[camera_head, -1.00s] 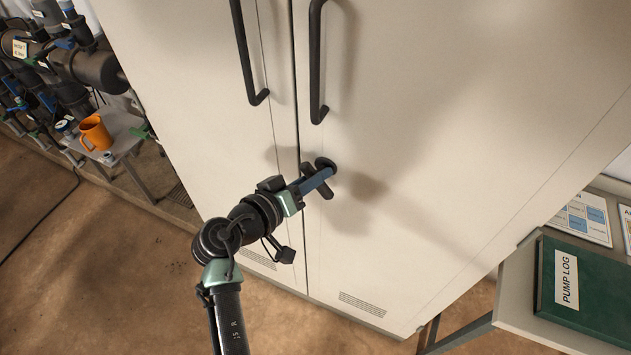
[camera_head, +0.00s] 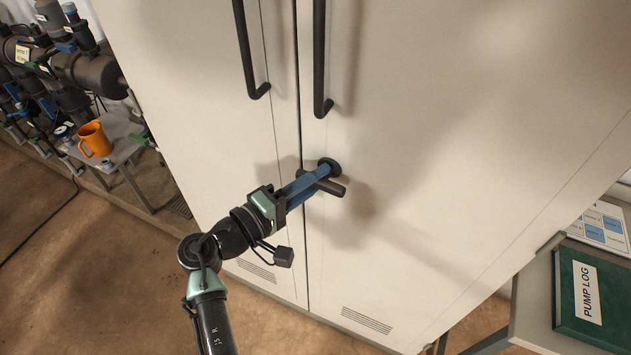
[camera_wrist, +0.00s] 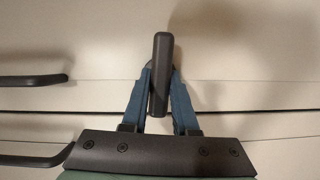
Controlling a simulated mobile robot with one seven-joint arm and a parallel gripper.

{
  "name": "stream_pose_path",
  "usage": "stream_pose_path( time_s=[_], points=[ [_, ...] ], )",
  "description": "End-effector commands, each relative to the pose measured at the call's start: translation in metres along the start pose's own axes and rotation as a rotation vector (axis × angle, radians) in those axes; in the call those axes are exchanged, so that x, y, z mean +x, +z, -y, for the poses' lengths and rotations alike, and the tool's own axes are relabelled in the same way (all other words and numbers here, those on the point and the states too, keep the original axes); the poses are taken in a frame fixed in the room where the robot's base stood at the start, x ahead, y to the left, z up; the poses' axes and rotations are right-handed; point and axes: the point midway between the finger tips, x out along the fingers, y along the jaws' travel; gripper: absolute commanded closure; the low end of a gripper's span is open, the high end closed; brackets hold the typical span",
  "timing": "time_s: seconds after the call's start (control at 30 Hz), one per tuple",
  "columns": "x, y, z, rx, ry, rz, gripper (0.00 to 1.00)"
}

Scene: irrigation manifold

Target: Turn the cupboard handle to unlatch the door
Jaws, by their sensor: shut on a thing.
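The cupboard (camera_head: 430,150) is cream, with two tall doors that look closed along the middle seam. A short dark latch handle (camera_head: 332,187) sits in front of a round black base (camera_head: 329,166) on the right door, just beside the seam. My gripper (camera_head: 318,179) has its blue fingers shut on this handle. In the wrist view the handle (camera_wrist: 161,72) stands upright between the fingers of my gripper (camera_wrist: 160,80). The fingers partly hide the handle's mount.
Two long black pull bars (camera_head: 320,60) (camera_head: 247,55) hang above the latch. A small table with an orange mug (camera_head: 94,139) and dark pipework (camera_head: 85,72) are at left. A bench with a green pump log (camera_head: 595,300) is at right.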

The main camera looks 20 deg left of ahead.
Motion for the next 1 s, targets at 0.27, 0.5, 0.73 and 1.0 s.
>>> stream_pose_path(
  time_s=[0.27,0.5,0.73,1.0],
  points=[
    [-0.0001,-0.0003,0.0008,-0.075,0.031,-0.001,1.0],
    [-0.0001,-0.0004,0.0006,-0.089,0.037,-0.001,1.0],
    [-0.0001,-0.0003,0.0005,-0.089,0.037,-0.001,1.0],
    [-0.0001,-0.0001,0.0008,-0.087,0.036,-0.001,0.43]
  ],
)
